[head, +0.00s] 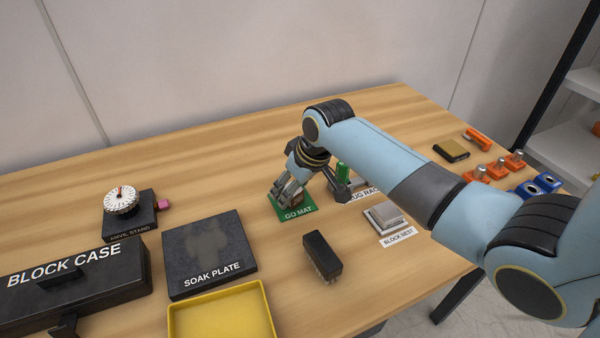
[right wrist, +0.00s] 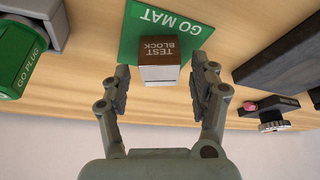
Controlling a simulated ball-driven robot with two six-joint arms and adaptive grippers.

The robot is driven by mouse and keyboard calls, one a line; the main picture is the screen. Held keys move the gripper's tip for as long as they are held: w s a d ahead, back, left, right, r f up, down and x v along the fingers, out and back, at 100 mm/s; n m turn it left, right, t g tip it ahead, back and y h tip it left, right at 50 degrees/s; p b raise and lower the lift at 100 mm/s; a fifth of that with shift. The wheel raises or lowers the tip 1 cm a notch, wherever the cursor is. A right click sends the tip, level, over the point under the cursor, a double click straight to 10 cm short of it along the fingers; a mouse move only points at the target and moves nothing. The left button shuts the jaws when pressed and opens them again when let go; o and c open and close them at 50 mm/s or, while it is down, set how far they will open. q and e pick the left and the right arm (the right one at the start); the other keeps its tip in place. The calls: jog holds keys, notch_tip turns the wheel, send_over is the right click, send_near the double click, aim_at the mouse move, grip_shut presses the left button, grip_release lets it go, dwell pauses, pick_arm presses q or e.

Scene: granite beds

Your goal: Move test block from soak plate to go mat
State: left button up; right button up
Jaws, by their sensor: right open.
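The test block (right wrist: 159,58), with a brown labelled top and a pale lower part, stands on the green go mat (right wrist: 195,28) in the right wrist view. My right gripper (right wrist: 161,88) is open, with one finger on each side near the block and a visible gap to both. In the head view my right gripper (head: 292,196) is over the go mat (head: 297,211), and it hides most of the block. The dark soak plate (head: 210,268) lies left of the mat, bare except for a dull patch. My left gripper is not in view.
A black brush-like object (head: 322,256) stands in front of the mat. The block nest (head: 386,217) and a green plug (head: 343,173) in its rack are to the right. The block case (head: 110,285), yellow tray (head: 172,322) and anvil stand (head: 128,228) are left.

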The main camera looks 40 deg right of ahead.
jog(key=v, duration=1)
jog(key=shift+s+r, duration=0.25)
jog(key=shift+r, duration=0.05)
jog(key=shift+f, duration=0.1)
